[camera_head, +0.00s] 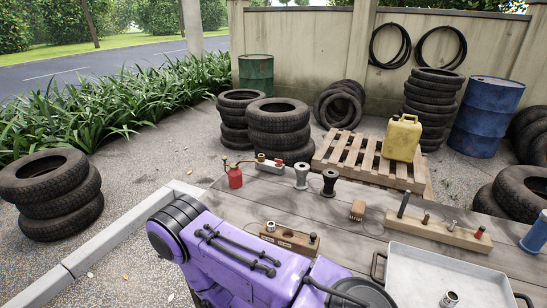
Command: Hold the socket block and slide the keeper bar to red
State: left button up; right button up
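A small pale block (270,163) with a brass fitting at its left and a red patch at its right lies at the far edge of the wooden table. A low wooden block (289,238) with a metal ring on its left end and a dark knob on its right sits nearer me, just beyond my purple arm. I cannot tell for sure which is the socket block, and I cannot make out the keeper bar. My purple arm reaches across the bottom centre. Neither gripper shows.
The table (330,218) also holds a red oil can (235,178), a silver spool-shaped piece (301,177), a black one (329,184), a brush (357,210), a wooden peg rack (440,233) and a grey tray (425,264). A pallet (348,157) and tyres stand behind.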

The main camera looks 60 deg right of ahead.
aim_at(313, 237)
jog(key=u, duration=0.05)
jog(key=i, duration=1.1)
jog(key=z, duration=1.75)
